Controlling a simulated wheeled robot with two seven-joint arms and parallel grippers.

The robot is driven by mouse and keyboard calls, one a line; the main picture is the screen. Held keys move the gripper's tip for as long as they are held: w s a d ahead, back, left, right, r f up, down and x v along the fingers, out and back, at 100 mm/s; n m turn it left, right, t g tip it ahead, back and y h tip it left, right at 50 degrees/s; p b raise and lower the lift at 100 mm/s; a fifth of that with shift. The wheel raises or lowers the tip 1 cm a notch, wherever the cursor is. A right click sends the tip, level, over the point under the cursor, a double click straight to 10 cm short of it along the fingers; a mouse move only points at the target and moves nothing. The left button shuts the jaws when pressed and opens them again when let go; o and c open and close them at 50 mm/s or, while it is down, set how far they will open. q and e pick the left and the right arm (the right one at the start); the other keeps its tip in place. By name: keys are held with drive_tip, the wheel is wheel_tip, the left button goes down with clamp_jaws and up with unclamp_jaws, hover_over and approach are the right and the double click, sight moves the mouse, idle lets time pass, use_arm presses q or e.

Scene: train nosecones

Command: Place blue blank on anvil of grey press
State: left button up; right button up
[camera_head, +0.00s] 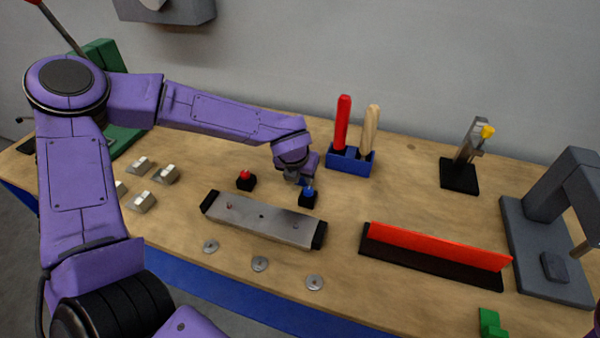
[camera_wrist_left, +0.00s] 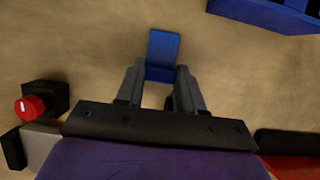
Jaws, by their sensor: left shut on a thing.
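My left gripper (camera_head: 304,182) is shut on the blue blank (camera_head: 308,191), low over the middle of the workbench. In the left wrist view the blue blank (camera_wrist_left: 163,50) sticks out beyond the two fingertips (camera_wrist_left: 160,78). In the head view a dark part shows just below its blue top; I cannot tell whether the blank touches the table. The grey press (camera_head: 545,205) stands at the far right, well away from the gripper. Its anvil (camera_head: 554,266) is a small dark block on the base, with nothing on it. My right gripper is not in view.
A blue holder (camera_head: 350,159) with red and wooden handles stands behind the gripper. A red knob on a black box (camera_head: 246,180) is to its left, a metal bar (camera_head: 262,218) in front. A red-and-black bar (camera_head: 435,250) lies between gripper and press. A clamp (camera_head: 460,172) stands behind.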

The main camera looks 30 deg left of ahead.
use_arm(q)
drive_tip(key=shift+d, duration=0.1)
drive_tip(key=shift+f, duration=0.2)
drive_tip(key=o, duration=1)
drive_tip(key=shift+r, duration=0.1)
